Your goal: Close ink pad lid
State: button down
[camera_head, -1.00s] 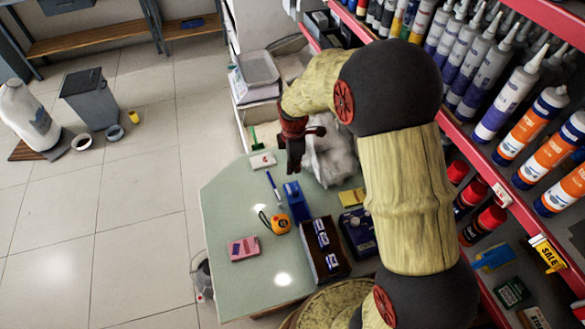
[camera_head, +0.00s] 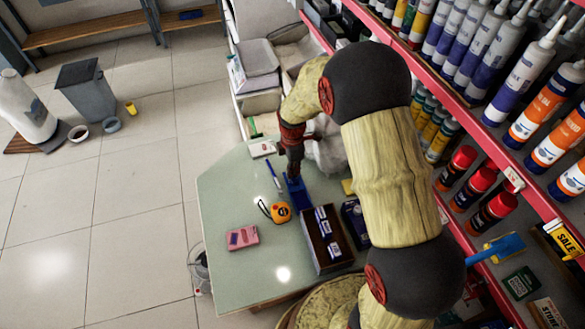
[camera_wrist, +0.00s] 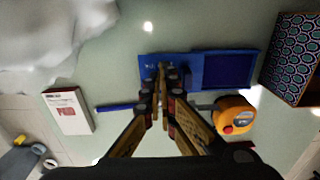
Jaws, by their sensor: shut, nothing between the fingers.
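The blue ink pad (camera_head: 300,196) lies on the glass-topped counter (camera_head: 225,195). In the wrist view its dark inked face (camera_wrist: 228,69) shows uncovered at the right. The blue lid (camera_wrist: 150,62) is at the left end, open away from the pad; its exact tilt cannot be told. My gripper (camera_head: 293,176) is shut and empty, pointing down at the lid end. In the wrist view its fingertips (camera_wrist: 167,78) overlap the lid; whether they touch it cannot be told. They hide part of the lid and the hinge side.
An orange tape measure (camera_head: 280,212) and a blue pen (camera_head: 272,174) lie close by. A dark box (camera_head: 327,240) stands in front of the ink pad, a pink pack (camera_head: 242,237) front left. A crumpled white bag (camera_head: 328,153) is behind right. The counter's left side is clear.

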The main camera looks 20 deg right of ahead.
aim_at(300, 198)
jog(key=shift+f, duration=0.5)
jog(key=shift+s, duration=0.1)
jog(key=shift+s+f+p, duration=0.15)
jog(key=shift+s+p, duration=0.25)
jog(key=shift+s, duration=1.85)
jog(key=shift+s+f+p, duration=0.15)
jog(key=shift+s+p, duration=0.2)
jog(key=shift+s, duration=1.85)
jog(key=shift+w, duration=0.3)
jog(key=shift+w+r+p, duration=0.25)
jog(key=shift+r+p, duration=0.85)
jog(key=shift+r, duration=0.1)
jog(key=shift+w+r+p, duration=0.2)
jog(key=shift+r+p, duration=1.65)
jog(key=shift+r, duration=0.8)
